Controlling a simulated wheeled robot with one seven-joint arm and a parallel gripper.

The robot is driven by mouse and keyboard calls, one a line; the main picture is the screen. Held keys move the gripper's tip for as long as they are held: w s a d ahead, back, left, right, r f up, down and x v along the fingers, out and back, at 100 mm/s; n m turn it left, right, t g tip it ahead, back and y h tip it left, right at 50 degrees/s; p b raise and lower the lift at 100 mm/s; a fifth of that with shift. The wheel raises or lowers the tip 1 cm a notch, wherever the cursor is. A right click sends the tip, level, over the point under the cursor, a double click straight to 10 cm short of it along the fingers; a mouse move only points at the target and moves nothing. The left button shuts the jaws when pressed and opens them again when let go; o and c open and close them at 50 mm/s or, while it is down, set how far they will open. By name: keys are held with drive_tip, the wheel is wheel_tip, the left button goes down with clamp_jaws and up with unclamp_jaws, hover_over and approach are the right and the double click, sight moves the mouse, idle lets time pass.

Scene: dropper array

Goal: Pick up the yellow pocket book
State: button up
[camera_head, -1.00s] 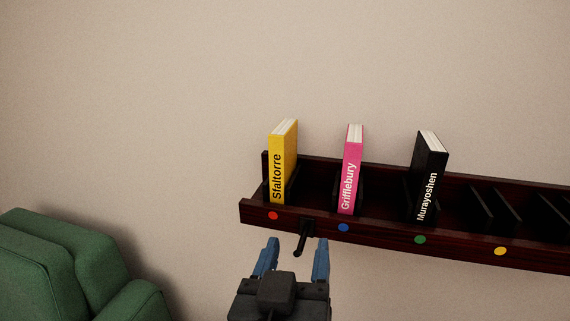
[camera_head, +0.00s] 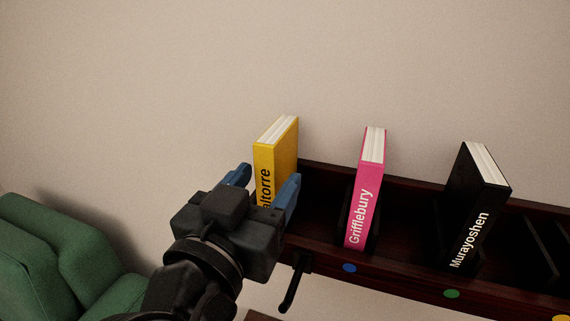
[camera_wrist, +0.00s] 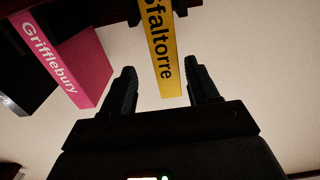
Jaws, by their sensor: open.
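The yellow pocket book (camera_head: 279,145), labelled "Sfaltorre", stands upright at the left end of the dark red shelf rack (camera_head: 325,262). Its lower part is hidden behind my gripper in the head view. My gripper (camera_head: 262,180) is open in front of it, its two blue fingers to the left and right of the spine. In the wrist view the yellow book (camera_wrist: 163,50) shows between the open fingers (camera_wrist: 160,88), with a visible gap on each side. I cannot tell how far the fingers reach along the book.
A pink book (camera_head: 365,195) "Grifflebury" and a black book (camera_head: 478,210) "Murayoshen" stand to the right, each in its own slot. A dark hook-like lever (camera_head: 291,290) hangs below the rack front. A green armchair (camera_head: 75,260) is at the lower left.

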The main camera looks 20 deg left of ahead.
drive_tip(key=w+p, duration=0.1)
drive_tip(key=w, duration=0.3)
drive_tip(key=w+a+p, duration=0.1)
drive_tip(key=w, duration=0.1)
drive_tip(key=shift+w+r+p, duration=0.1)
drive_tip(key=shift+r+p, duration=0.2)
drive_tip(key=shift+w+a+f, duration=0.1)
drive_tip(key=shift+w, duration=0.4)
drive_tip(key=shift+c, duration=0.2)
clamp_jaws()
